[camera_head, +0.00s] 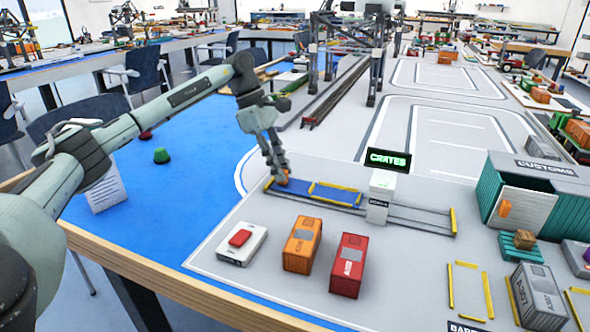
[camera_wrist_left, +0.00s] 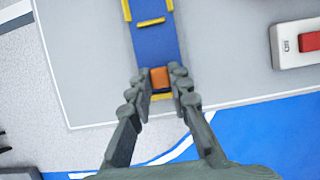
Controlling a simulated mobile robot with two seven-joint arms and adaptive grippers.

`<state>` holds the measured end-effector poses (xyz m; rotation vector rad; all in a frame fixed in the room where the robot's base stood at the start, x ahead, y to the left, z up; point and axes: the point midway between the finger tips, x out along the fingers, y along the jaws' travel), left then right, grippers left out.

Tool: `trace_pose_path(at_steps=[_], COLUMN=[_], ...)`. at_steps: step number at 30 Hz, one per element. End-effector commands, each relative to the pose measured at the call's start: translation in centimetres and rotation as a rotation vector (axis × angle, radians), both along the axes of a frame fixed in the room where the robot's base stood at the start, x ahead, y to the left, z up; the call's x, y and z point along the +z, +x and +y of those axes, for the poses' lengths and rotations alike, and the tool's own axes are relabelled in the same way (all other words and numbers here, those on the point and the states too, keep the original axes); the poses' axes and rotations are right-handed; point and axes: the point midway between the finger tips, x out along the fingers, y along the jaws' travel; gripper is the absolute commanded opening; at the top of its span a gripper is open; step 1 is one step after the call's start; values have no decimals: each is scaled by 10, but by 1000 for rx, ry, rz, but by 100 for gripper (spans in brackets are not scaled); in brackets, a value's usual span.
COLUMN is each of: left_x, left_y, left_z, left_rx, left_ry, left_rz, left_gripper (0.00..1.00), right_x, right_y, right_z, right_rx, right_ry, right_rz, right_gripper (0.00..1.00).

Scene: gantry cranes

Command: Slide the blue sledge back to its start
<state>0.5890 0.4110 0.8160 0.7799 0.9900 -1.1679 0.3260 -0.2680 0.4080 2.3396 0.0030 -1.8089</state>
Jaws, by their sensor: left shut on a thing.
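The blue sledge (camera_head: 300,189) lies at the left end of its rail track (camera_head: 420,217), left of a white post (camera_head: 380,196). Yellow strips mark a frame on its bed, which looks empty. An orange knob (camera_wrist_left: 160,78) stands at the near end of the sledge (camera_wrist_left: 155,42) in the left wrist view. My left gripper (camera_head: 281,178) is down at that end, with its fingers shut on the knob, one on each side. The fingers partly hide the knob in the head view. My right gripper is not in view.
An orange crate (camera_head: 302,244) and a red crate (camera_head: 348,265) stand in front of the track. A white box with a red button (camera_head: 241,243) is to their left. The rails right of the post look clear.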

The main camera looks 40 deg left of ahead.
Motion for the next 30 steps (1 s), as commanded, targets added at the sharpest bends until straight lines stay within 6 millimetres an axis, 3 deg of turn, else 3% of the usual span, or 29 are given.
trace_pose_path(at_steps=[11,12,17,26,30], left_x=[1,1,1,1,13], left_y=[-1,-1,-1,-1,-2], left_z=[8,8,7,6,11], left_rx=[3,3,3,0,1], left_ry=[2,2,2,0,1], left_rz=[-1,-1,-1,-1,-3], left_gripper=[0,19,39,40,40], right_x=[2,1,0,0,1], right_y=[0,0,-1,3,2], right_z=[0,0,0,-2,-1], right_rx=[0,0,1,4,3], right_ry=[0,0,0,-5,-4], right_rz=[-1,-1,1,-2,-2], right_gripper=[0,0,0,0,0])
